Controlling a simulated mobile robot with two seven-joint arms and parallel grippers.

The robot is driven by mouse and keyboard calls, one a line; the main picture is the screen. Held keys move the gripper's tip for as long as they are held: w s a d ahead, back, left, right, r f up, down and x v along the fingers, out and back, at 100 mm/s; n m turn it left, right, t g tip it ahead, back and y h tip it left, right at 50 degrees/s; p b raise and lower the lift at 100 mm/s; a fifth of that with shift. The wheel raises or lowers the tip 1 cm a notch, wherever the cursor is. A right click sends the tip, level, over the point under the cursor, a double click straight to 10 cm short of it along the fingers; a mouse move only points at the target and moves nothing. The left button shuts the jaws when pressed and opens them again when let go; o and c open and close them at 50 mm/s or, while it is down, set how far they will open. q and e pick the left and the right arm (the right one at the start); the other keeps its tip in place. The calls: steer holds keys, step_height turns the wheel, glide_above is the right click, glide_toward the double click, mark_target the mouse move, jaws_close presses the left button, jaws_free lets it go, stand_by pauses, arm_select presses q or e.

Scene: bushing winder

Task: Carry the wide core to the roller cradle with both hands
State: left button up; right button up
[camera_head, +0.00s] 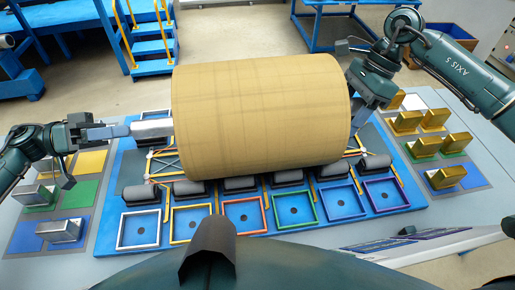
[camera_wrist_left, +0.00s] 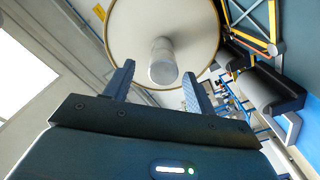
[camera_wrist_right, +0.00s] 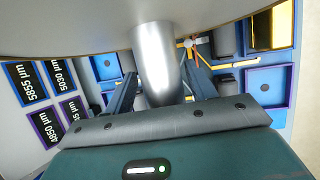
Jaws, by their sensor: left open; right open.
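The wide core (camera_head: 262,115) is a large tan cylinder lying sideways above the blue roller cradle (camera_head: 140,185) with its dark rollers (camera_head: 240,187). I cannot tell whether it touches the rollers. A metal shaft end (camera_head: 152,128) sticks out of its left face. My left gripper (camera_head: 118,131) is at that shaft; in the left wrist view its open fingers (camera_wrist_left: 155,88) stand either side of the shaft end (camera_wrist_left: 162,62). My right gripper (camera_head: 358,97) is at the core's right end; in the right wrist view its open fingers (camera_wrist_right: 160,92) straddle the other shaft end (camera_wrist_right: 156,60).
Coloured square frames (camera_head: 245,215) line the cradle's front. Metal blocks (camera_head: 60,231) sit on coloured pads at left, gold blocks (camera_head: 446,177) at right. Blue steps (camera_head: 152,45) with yellow rails and a blue table (camera_head: 330,25) stand behind. A label panel (camera_head: 420,243) is at front right.

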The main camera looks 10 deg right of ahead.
steer(key=shift+r, duration=0.1)
arm_select(q)
steer(key=a, duration=0.6)
arm_select(e)
steer(key=v, duration=1.2)
steer(key=shift+f+b, duration=1)
steer(key=shift+f, duration=0.1)
arm_select(q)
steer(key=a, duration=0.8)
steer(key=shift+s, duration=0.1)
step_height(320, 180, up, 7)
steer(key=p, duration=0.6)
steer(key=shift+f+p, duration=0.15)
steer(key=shift+p, duration=0.2)
arm_select(e)
steer(key=v, duration=0.8)
steer(key=shift+s, duration=0.1)
